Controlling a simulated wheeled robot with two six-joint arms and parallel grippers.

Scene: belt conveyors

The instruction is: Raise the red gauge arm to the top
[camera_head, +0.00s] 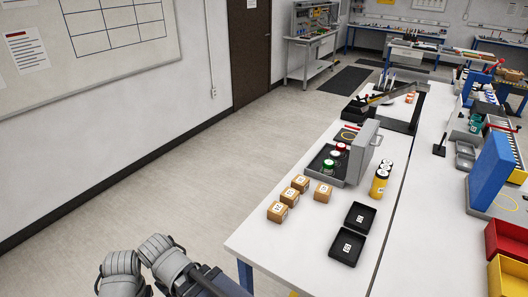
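I cannot make out a red gauge arm for certain. Near the far end of the long white table (285,236), a dark device (356,109) has a long tilted bar (392,92). No part of it is clearly red at this size. Grey and white links of my own arm show at the bottom left, beside the near end of the table. No gripper fingers can be seen there, and nothing held is visible.
Several numbered wooden blocks (277,212), two black trays (347,247), a grey open case (360,152) and a yellow canister (379,184) stand on the table. Red (507,238) and yellow (508,280) bins are at right. The floor left of the table is clear.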

